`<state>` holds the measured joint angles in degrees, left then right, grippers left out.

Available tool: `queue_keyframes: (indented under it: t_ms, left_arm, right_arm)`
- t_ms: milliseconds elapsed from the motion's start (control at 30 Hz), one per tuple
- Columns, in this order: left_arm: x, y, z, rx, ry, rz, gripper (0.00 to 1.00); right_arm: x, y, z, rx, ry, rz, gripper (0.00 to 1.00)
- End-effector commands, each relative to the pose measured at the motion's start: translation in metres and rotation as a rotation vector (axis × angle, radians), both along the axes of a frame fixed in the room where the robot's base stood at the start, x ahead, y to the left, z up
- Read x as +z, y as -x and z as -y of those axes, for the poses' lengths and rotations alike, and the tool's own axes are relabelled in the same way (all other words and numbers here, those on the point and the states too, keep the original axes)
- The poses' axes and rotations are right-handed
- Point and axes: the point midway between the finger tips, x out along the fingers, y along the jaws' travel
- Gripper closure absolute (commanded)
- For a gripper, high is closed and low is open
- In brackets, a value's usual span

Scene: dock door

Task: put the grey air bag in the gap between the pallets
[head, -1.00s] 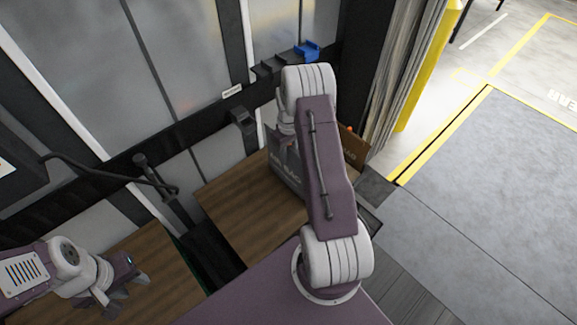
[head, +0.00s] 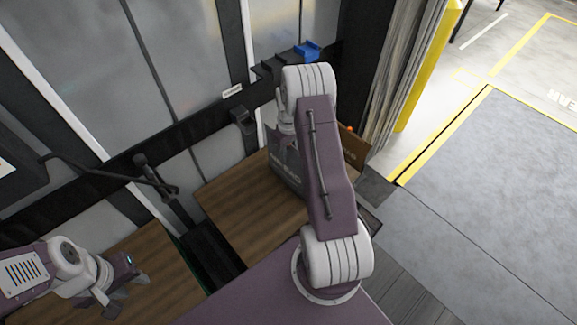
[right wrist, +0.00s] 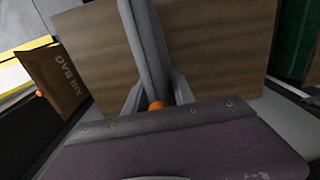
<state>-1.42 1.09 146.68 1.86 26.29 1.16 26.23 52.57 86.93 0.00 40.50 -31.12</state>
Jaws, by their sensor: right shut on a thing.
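The grey air bag (head: 284,168) shows in the head view beside my right arm, upright over the right end of a wooden-topped pallet (head: 240,205). My right gripper (right wrist: 158,92) is shut on this bag, which also shows edge-on in the right wrist view (right wrist: 146,45) with an orange knob by the fingers. In the head view, my arm hides part of the bag. A dark gap (head: 208,245) lies between that pallet and a second wooden-topped pallet (head: 165,265) at the lower left. My left gripper (head: 125,293) is open and empty above the second pallet.
A brown air bag (right wrist: 55,80) stands to the right of the grey one in the head view (head: 354,152). A black rail with a blue part (head: 308,50) is on the wall behind. A black post (head: 145,165) stands near the gap. Open floor (head: 480,200) lies at the right.

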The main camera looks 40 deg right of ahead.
Motion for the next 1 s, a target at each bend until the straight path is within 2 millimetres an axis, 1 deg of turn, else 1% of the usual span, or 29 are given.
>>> queue_keyframes:
  t_ms: [367, 467, 567, 667, 700, 1000]
  left_arm:
    - [0.0, 0.0, 0.0, 0.0, 0.0, 0.0, 0.64]
    - [-0.001, 0.0, 0.0, 0.0, 0.0, 0.0, 0.64]
    - [-0.004, 0.0, 0.0, 0.0, 0.0, 0.0, 0.64]
    - [-0.009, 0.0, 0.0, 0.0, 0.0, 0.0, 0.64]
    - [-0.011, 0.0, 0.0, 0.0, 0.0, 0.0, 0.64]
    - [-0.023, 0.0, 0.0, 0.0, 0.0, 0.0, 0.64]
  right_arm:
    - [0.001, 0.0, 0.0, 0.0, 0.001, 0.001, 1.0]
    - [0.004, -0.001, 0.0, 0.0, 0.001, 0.002, 1.0]
    - [0.014, -0.001, 0.001, 0.0, 0.002, 0.004, 1.0]
    - [0.032, -0.002, 0.001, 0.0, 0.003, 0.006, 1.0]
    - [0.041, -0.002, 0.001, 0.0, 0.003, 0.007, 1.0]
    - [0.081, 0.049, 0.049, -0.006, 0.003, 0.003, 1.0]
